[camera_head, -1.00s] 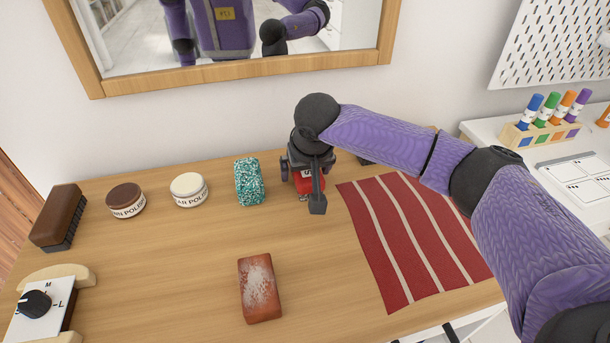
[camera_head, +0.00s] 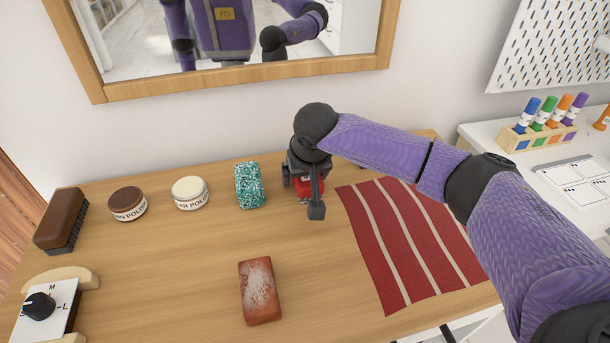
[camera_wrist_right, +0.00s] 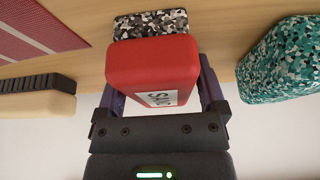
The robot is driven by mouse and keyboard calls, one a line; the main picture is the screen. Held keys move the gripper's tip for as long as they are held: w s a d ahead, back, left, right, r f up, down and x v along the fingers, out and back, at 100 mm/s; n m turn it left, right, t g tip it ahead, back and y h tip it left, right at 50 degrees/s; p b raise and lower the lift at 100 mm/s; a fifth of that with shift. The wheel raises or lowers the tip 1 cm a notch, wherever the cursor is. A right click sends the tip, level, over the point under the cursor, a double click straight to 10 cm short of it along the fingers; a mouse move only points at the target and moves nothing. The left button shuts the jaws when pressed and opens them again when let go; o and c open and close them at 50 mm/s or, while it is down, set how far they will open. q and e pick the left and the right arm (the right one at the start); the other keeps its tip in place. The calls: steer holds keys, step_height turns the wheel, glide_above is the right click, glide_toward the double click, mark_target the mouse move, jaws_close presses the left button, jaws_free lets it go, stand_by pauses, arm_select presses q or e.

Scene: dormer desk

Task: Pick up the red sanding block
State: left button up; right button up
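The red sanding block (camera_head: 309,188) is at the back of the desk, left of the striped mat. In the right wrist view it is a rounded red block (camera_wrist_right: 152,72) with a white label, between the fingers of my right gripper (camera_wrist_right: 160,95). The fingers lie against its two sides. In the head view my right gripper (camera_head: 305,180) comes from above and hides much of the block. A black-and-white speckled piece (camera_wrist_right: 150,22) shows beyond the block; I cannot tell whether it belongs to it. My left gripper is not in view.
A teal speckled block (camera_head: 249,186) stands close to the left. Two polish tins (camera_head: 189,193) and a brush (camera_head: 60,219) are further left. A dusty reddish block (camera_head: 259,291) lies in front. A red striped mat (camera_head: 412,250) lies to the right. A mirror (camera_head: 240,72) hangs behind.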

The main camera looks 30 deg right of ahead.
steer(key=c, duration=0.9)
steer(key=shift+c, duration=0.3)
steer(key=shift+b, duration=0.3)
step_height(320, 180, up, 10)
steer(key=p, duration=0.4)
steer(key=shift+r+p, duration=0.1)
steer(key=shift+p, duration=0.3)
steer(key=shift+r, duration=0.2)
